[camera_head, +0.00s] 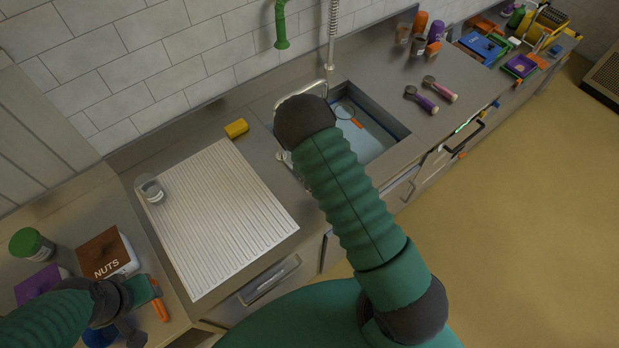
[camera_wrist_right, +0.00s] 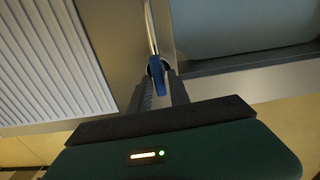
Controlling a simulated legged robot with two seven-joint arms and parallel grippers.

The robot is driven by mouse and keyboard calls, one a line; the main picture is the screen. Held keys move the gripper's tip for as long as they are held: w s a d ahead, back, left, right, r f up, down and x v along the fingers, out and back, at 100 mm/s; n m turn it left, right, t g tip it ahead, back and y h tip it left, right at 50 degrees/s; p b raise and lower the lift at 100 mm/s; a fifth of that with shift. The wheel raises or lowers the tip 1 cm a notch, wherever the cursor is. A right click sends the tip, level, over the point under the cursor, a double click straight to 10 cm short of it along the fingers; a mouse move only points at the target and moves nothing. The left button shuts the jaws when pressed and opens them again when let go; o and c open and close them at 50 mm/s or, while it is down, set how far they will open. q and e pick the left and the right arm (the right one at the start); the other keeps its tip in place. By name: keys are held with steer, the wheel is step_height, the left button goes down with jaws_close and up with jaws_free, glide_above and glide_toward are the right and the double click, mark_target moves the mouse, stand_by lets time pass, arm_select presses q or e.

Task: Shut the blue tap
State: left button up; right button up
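The blue tap handle (camera_wrist_right: 157,76) shows in the right wrist view at the end of a thin silver pipe. It lies between the two dark fingers of my right gripper (camera_wrist_right: 160,88). The fingers are close on both sides of it, but I cannot tell whether they press on it.
The sink basin (camera_head: 392,128) lies right of the tap and a ribbed drainboard (camera_head: 215,215) left of it. A glass (camera_head: 151,190) stands on the drainboard. A yellow sponge (camera_head: 236,128) lies behind. The nuts box (camera_head: 107,254) is at left. A green spout (camera_head: 281,25) hangs above.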

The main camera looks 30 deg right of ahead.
steer(key=shift+o, duration=0.7)
steer(key=shift+s+f, duration=0.1)
arm_select(q)
steer(key=shift+s+d, duration=0.1)
steer(key=shift+s, duration=0.2)
